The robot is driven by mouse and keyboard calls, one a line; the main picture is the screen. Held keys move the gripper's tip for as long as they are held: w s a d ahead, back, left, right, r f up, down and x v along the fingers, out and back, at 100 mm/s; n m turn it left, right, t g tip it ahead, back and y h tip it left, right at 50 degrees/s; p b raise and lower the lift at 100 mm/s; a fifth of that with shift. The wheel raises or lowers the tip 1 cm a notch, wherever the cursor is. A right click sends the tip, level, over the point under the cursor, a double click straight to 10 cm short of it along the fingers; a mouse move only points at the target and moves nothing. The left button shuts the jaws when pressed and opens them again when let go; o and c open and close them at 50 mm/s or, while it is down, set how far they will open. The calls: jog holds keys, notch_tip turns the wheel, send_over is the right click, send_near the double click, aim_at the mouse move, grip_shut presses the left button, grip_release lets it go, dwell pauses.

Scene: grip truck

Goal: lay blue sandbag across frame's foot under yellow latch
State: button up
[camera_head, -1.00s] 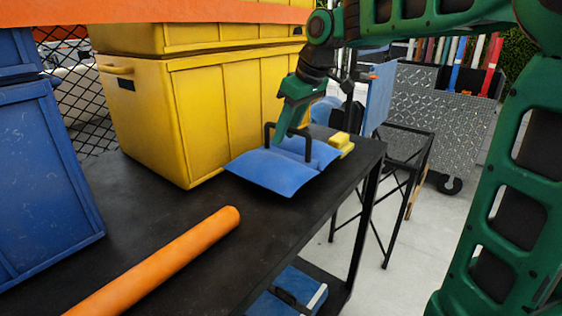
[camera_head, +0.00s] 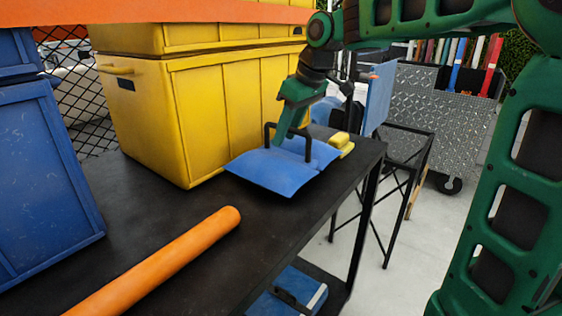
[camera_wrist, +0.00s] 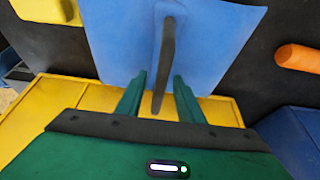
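A blue sandbag (camera_head: 275,171) with a black handle (camera_head: 268,130) lies on the dark tabletop, in front of the yellow crate. My gripper (camera_head: 281,138) is low over it at the handle. In the wrist view the bag (camera_wrist: 215,40) fills the upper middle. The gripper's two green fingers (camera_wrist: 160,90) stand apart, with the black handle (camera_wrist: 167,50) between them and a gap on both sides. A second blue bag (camera_head: 288,295) with a dark handle lies below the tabletop. I cannot make out the frame's foot or a yellow latch.
A yellow crate (camera_head: 220,120) stands close behind the bag, and a blue crate (camera_head: 45,180) at left. An orange tube (camera_head: 160,258) lies in front. A small yellow block (camera_head: 340,141) sits beside the bag. A black metal stand (camera_head: 405,195) is beyond the table's right edge.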

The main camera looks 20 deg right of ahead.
grip_shut()
dwell(1.2)
jog(key=shift+r, duration=0.15)
